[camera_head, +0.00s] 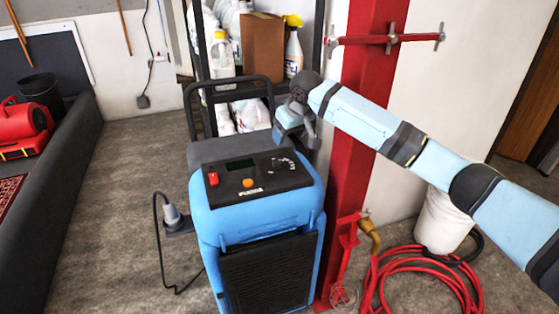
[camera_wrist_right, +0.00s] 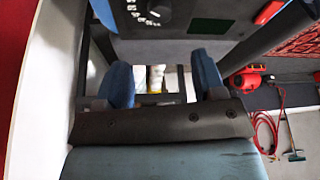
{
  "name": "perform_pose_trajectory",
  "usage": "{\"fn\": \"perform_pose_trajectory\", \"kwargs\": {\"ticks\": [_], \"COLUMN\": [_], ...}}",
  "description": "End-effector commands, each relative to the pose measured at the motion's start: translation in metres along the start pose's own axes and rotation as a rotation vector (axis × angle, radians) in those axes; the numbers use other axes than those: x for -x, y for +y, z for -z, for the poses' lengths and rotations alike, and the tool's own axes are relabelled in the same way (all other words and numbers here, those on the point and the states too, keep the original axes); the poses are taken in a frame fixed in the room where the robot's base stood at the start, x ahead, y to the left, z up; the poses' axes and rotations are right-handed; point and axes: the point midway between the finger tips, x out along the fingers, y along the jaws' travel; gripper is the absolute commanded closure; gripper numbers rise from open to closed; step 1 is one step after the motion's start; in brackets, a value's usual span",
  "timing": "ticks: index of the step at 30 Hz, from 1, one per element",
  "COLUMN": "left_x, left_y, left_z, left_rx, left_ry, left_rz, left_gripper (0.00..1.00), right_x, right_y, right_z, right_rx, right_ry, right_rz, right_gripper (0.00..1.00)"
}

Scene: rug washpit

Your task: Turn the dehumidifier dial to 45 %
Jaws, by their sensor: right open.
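The blue dehumidifier (camera_head: 262,215) stands upright on the floor, with a dark sloped control panel (camera_head: 233,176) on top. The dial (camera_head: 282,165) is at the panel's right side, with white markings around it; its pointer is too small to read. In the wrist view the dial (camera_wrist_right: 153,11) shows at the top edge, beyond my fingers. My right gripper (camera_head: 298,120) is above and behind the panel's right rear corner, apart from the dial. Its two blue fingers (camera_wrist_right: 164,80) are spread, with nothing between them. My left gripper is not in view.
The panel also has a red switch (camera_head: 213,179), an orange knob (camera_head: 248,183) and a dark display (camera_head: 240,164). A black handle frame (camera_head: 230,85) rises behind it. A red post (camera_head: 357,120) stands close on the right. A red hose (camera_head: 415,280) lies coiled on the floor.

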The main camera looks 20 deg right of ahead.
Motion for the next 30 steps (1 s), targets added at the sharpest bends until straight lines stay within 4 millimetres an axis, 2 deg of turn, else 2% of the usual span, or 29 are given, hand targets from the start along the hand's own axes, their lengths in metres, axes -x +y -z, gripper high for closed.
{"fn": "perform_pose_trajectory", "kwargs": {"ticks": [4,9,15,21,30], "left_x": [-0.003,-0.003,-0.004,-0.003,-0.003], "left_y": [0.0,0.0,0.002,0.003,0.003], "left_z": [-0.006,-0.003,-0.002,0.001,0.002], "left_rx": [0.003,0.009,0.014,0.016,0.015], "left_ry": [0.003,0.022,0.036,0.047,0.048], "left_rz": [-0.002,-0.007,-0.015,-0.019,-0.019], "left_gripper": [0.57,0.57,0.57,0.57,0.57], "right_x": [-0.033,-0.07,-0.104,-0.12,-0.122], "right_y": [0.0,0.0,-0.001,0.0,-0.001], "right_z": [-0.002,-0.002,-0.001,-0.001,-0.001], "right_rx": [-0.001,-0.001,0.0,0.001,0.001], "right_ry": [-0.004,-0.002,-0.001,0.0,0.001], "right_rz": [0.0,0.0,0.0,0.0,0.0], "right_gripper": [0.37,0.37,0.37,0.37,0.37]}}
